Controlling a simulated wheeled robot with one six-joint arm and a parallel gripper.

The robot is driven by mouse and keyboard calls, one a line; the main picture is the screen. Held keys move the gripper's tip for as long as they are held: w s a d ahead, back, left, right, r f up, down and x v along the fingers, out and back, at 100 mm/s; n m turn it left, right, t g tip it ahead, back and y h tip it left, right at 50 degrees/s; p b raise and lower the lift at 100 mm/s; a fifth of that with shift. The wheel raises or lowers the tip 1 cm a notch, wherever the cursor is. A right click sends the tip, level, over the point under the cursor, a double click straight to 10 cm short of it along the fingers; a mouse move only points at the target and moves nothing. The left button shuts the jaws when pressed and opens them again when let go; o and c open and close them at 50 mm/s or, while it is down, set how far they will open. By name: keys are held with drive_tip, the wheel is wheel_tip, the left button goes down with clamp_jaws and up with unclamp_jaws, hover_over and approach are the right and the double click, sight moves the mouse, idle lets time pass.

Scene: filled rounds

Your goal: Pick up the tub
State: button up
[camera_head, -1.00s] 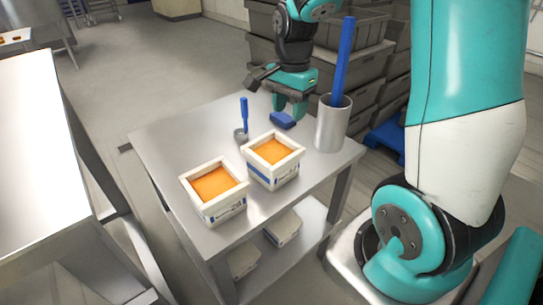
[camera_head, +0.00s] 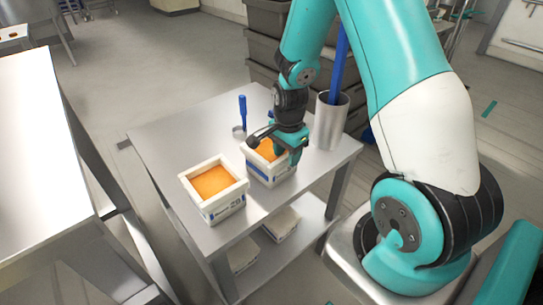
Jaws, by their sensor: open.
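Two white square tubs with orange contents stand on a small steel table. The nearer tub (camera_head: 224,207) is at the left, uncovered, with blue marks on its side. The second tub (camera_head: 262,176) is just behind it to the right. My gripper (camera_head: 284,155) is right over this second tub, with its teal fingers open at the tub's right part. The gripper hides part of the rim and the orange surface. I cannot tell whether the fingers touch the tub.
A steel cylinder (camera_head: 327,122) with a tall blue handle stands close to the right of my gripper. A small metal cup (camera_head: 239,133) with a blue-handled tool is behind the tubs. More white tubs (camera_head: 281,223) sit on the lower shelf. The table's left part is clear.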

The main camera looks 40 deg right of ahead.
drive_tip(key=shift+a+f, duration=0.1)
drive_tip(key=shift+f, duration=1.3)
clamp_jaws()
drive_tip(key=shift+w+r, duration=0.1)
